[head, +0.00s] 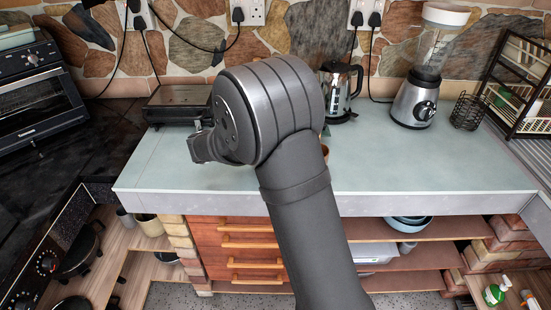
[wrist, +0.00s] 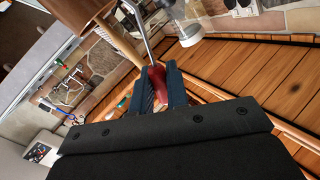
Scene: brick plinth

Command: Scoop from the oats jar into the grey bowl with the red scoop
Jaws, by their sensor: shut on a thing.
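In the wrist view my gripper (wrist: 158,88) is shut on the red scoop (wrist: 157,84). The scoop's red part sits between the two dark fingers, and a thin metal rod runs up from it to the top edge. The scoop's far end is out of sight or too unclear to tell. I cannot make out the oats jar or the grey bowl for certain in either view. A small brown thing (head: 325,150) shows just beside my arm on the counter, mostly hidden.
A pale green counter (head: 430,165) spreads out, with its right half largely clear. A kettle (head: 340,90), a blender (head: 418,95) and a dark flat appliance (head: 178,104) stand along its back. A wire rack (head: 520,85) is at right. A blue bowl (head: 408,223) sits on the shelf below.

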